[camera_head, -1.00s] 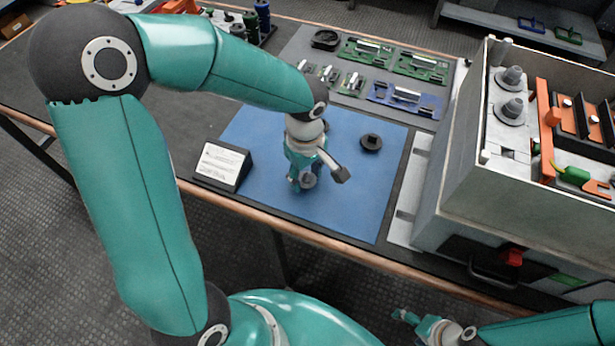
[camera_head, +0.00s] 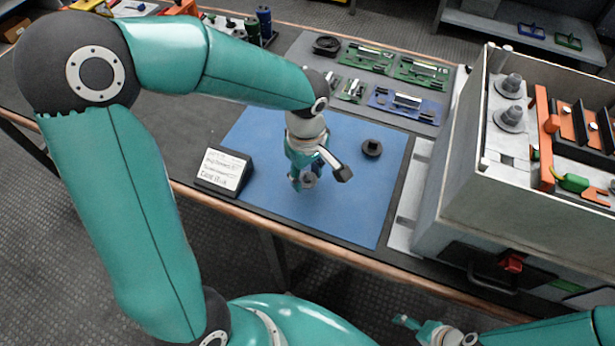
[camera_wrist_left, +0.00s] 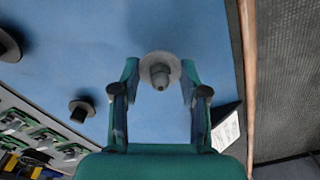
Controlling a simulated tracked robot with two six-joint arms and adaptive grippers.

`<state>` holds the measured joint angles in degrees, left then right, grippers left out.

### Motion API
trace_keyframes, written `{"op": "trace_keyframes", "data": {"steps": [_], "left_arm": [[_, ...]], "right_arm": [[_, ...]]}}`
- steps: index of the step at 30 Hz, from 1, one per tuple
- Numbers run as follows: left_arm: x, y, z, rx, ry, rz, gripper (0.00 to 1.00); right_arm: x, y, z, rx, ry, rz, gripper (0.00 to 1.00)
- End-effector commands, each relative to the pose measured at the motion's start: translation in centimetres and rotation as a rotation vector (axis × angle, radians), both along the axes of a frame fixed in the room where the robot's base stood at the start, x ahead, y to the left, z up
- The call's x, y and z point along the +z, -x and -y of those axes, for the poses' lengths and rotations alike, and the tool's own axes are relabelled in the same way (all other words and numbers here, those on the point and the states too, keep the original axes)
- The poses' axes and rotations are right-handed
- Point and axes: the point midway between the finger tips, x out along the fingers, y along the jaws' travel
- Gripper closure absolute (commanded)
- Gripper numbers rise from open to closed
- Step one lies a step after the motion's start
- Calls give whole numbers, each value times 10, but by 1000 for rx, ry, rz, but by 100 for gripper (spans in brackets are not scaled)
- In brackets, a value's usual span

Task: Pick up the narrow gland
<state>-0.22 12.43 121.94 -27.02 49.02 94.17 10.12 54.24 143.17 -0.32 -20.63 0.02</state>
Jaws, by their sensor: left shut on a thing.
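The narrow gland (camera_wrist_left: 160,72) is a grey stepped plug with a round flange. It sits between the fingertips of my left gripper (camera_wrist_left: 158,88) in the left wrist view. In the head view my left gripper (camera_head: 302,180) is low over the blue mat, shut on the gland (camera_head: 309,180), which it partly hides. I cannot tell whether the gland touches the mat. My right gripper (camera_head: 408,322) shows small at the bottom edge, and its jaw state is unclear.
Another dark part (camera_wrist_left: 82,108) shows in the wrist view. A white placard (camera_head: 224,169) stands left of the gripper. Circuit boards (camera_head: 405,103) lie behind; a grey cabinet (camera_head: 465,190) with two glands stands right.

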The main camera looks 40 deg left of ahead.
Motion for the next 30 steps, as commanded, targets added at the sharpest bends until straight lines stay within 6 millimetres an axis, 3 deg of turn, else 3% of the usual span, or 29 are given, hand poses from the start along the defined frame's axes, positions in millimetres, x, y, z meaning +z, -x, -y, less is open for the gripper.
{"op": "trace_keyframes", "data": {"steps": [18, 24, 30], "left_arm": [[137, -1, 0, -2, 0, 5, 75], [165, -1, 1, -3, 1, 2, 75], [177, -1, 1, -2, 0, 1, 75]], "right_arm": [[24, 0, 0, 0, 0, 0, 19], [28, 0, 0, 0, 0, 0, 19], [30, 0, 0, 0, 0, 0, 19]]}}
